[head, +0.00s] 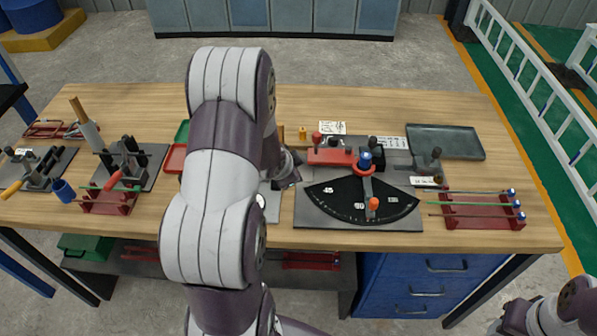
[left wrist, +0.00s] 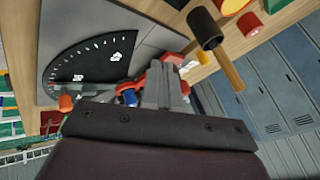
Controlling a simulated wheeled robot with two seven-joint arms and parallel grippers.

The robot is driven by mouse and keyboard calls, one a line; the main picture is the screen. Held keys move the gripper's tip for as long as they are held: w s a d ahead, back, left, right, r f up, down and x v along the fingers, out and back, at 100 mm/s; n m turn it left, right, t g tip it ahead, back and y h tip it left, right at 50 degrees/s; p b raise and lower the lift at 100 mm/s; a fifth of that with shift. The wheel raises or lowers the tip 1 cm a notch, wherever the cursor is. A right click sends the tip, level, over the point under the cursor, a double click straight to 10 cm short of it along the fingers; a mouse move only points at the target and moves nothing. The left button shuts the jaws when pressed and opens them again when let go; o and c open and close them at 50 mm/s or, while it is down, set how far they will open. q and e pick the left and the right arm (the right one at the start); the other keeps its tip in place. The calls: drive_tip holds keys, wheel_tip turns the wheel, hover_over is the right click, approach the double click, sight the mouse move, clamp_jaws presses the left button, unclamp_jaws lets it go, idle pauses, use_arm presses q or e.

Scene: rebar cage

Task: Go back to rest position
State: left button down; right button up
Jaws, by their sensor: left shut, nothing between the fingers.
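My left arm reaches up over the middle of the workbench (head: 470,110) in the head view. My left gripper (head: 290,168) is just left of the bending station, partly hidden behind my own arm. In the left wrist view its fingers (left wrist: 165,85) are together and hold nothing. The bending station has a black angle dial (head: 345,203) with white numbers, a blue-topped post (head: 365,160) and an orange knob (head: 374,204). The dial also fills the upper left of the left wrist view (left wrist: 95,62). Part of my right arm shows at the lower right; its gripper is not visible.
Red racks with rods stand at the right (head: 484,211) and left (head: 108,201). A dark tray (head: 445,142) lies at the back right. Tool stations (head: 130,165) fill the left side. In the left wrist view a dark-headed mallet (left wrist: 207,30) lies beyond the fingers.

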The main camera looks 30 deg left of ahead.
use_arm(q)
drive_tip(key=s+d+n+g, duration=0.2)
drive_tip(key=s+n+g, duration=0.25)
drive_tip(key=s, duration=0.35)
drive_tip(key=s+d+r+n, duration=0.1)
drive_tip(key=s+d+r, duration=0.2)
drive_tip(key=d, duration=0.5)
drive_tip(key=s+d+r+g+h, duration=0.1)
drive_tip(key=s+d+r, duration=0.2)
drive_tip(key=d, duration=0.5)
drive_tip(key=shift+s+r+n+h, duration=0.25)
drive_tip(key=shift+r+n+h, duration=0.1)
drive_tip(key=shift+r, duration=0.1)
drive_tip(key=shift+s+d, duration=0.1)
